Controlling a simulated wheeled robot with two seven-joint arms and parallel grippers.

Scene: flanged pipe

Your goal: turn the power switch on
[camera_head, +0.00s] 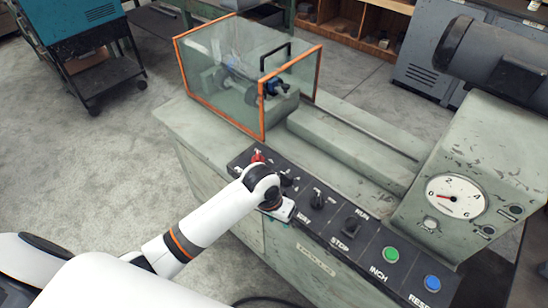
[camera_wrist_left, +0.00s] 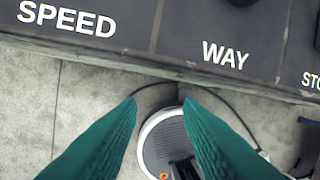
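The dark control panel (camera_head: 380,262) runs along the front of the grey machine. A red knob (camera_head: 257,156) is at its left end and may be the power switch; its label cannot be read. My left arm reaches over the panel just right of this knob, hiding part of it. My left gripper (camera_wrist_left: 160,100) shows two teal fingers, apart and with nothing between them, near the panel's front edge below the labels SPEED and WAY. My right gripper is not in view.
Black switches (camera_head: 318,198) (camera_head: 351,226), a green button (camera_head: 391,254) and a blue button (camera_head: 432,283) continue along the panel. An orange-framed clear guard (camera_head: 215,70) stands behind. A round gauge (camera_head: 455,198) is at the right. Open floor lies left.

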